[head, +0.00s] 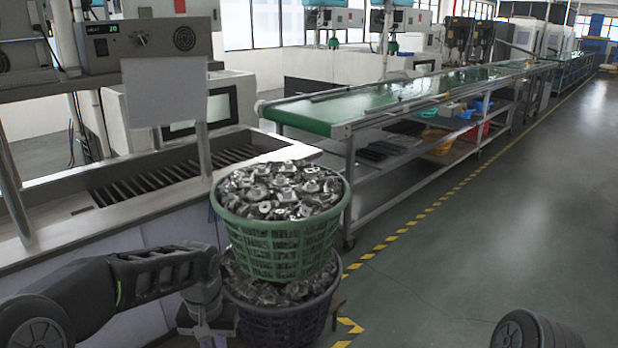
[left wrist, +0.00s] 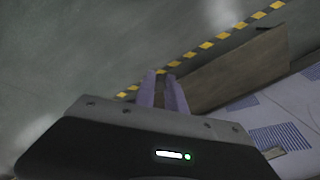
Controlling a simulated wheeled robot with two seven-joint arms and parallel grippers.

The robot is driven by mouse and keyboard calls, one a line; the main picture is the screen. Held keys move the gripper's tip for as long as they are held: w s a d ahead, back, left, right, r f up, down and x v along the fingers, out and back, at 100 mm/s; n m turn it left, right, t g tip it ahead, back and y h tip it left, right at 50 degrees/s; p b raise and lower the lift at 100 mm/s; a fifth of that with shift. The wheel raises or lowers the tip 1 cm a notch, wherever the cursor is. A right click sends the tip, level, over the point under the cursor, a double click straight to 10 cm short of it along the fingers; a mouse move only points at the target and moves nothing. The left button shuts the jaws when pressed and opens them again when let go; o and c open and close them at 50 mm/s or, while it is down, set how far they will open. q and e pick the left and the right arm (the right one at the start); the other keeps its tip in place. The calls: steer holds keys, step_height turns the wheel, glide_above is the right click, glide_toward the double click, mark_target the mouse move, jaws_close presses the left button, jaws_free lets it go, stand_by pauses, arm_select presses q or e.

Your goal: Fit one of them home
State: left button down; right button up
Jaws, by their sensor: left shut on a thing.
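A green plastic basket (head: 282,245) heaped with grey metal parts (head: 280,192) stands upright on a dark basket (head: 280,322), also full of parts, in the head view. The open tank (head: 70,232) with a dark slatted rack (head: 165,178) lies to their left. My left gripper (head: 207,322) is low, just left of the dark basket. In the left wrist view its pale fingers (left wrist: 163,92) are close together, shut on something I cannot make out. Whether it touches the dark basket is hidden. My right gripper is out of view; only part of my right arm shows at bottom right.
A control box (head: 145,42) and a pale panel (head: 165,90) stand above the tank. A green conveyor (head: 370,103) runs back behind the baskets. A brown board (left wrist: 235,68) shows in the left wrist view. The floor (head: 500,230) at right is clear.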

arm_select(q)
steer(key=s+f, duration=0.4)
steer(key=f, duration=1.1)
